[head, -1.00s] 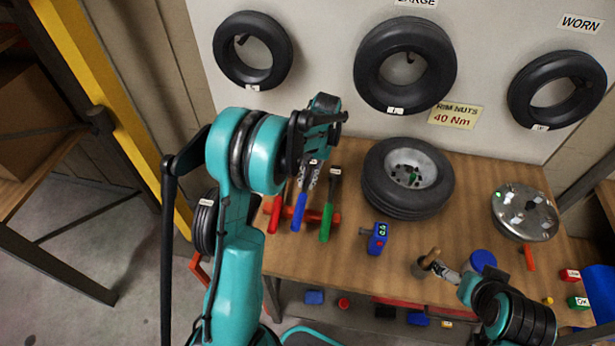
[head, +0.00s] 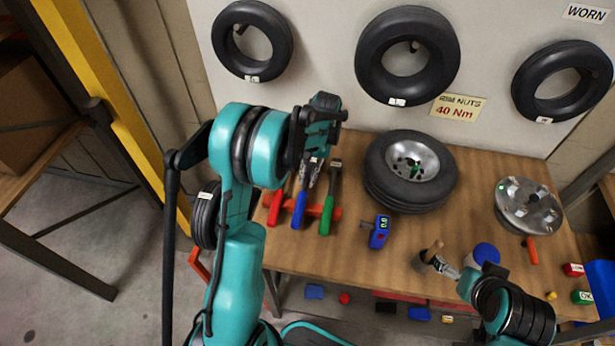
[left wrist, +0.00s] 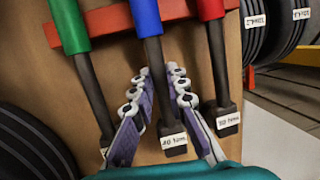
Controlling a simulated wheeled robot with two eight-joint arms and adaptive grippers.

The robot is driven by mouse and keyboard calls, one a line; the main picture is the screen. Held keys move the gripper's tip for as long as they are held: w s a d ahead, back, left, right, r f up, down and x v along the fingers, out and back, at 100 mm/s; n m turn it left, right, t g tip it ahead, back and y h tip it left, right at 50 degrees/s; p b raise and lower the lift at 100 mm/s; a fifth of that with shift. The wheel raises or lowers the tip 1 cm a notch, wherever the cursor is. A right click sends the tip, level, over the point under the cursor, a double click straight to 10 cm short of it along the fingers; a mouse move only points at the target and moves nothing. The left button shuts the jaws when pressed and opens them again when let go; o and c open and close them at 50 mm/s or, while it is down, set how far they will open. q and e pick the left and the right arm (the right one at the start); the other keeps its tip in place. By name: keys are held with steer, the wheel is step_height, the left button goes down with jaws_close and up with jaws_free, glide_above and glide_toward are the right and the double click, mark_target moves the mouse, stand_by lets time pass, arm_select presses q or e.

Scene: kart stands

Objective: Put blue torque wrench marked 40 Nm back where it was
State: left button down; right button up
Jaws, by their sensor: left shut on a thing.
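The blue torque wrench (head: 298,214) lies across the red rack (head: 315,210), between a red-handled wrench (head: 274,208) and a green-handled wrench (head: 327,217). In the left wrist view its blue handle (left wrist: 145,14) crosses the red rack bar (left wrist: 103,20), and its white end label appears to read 40 Nm. My left gripper (head: 314,165) is shut on the blue wrench's dark shaft, one finger on each side, near the labelled head. My right gripper (head: 445,266) is small, near a brown-handled object; its jaws are unclear.
A wheel (head: 412,172) lies on the bench right of the wrenches. A blue device with a display (head: 379,231) lies in front of it. A metal hub (head: 528,205) sits further right. Tyres (head: 407,55) hang on the wall.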

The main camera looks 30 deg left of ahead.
arm_select(q)
steer(key=shift+f, duration=0.2)
steer(key=c, duration=1.4)
jaws_free()
steer(key=shift+c, duration=0.2)
steer(key=v, duration=1.2)
steer(key=shift+d, duration=0.1)
steer(key=s+d+r+m+t+b, duration=0.2)
steer(key=s+d+r+t, duration=0.2)
steer(key=s, duration=0.5)
steer(key=s+d+f+t, duration=0.2)
steer(key=s+t, duration=0.1)
steer(key=s, duration=0.2)
steer(key=s+d+f+m+t+h+b, duration=0.1)
steer(key=s+d+f+t, duration=0.1)
steer(key=s, duration=0.4)
steer(key=shift+s+f+t+b, duration=0.2)
steer(key=shift+f+t+b, duration=0.1)
steer(key=shift+f+t, duration=0.25)
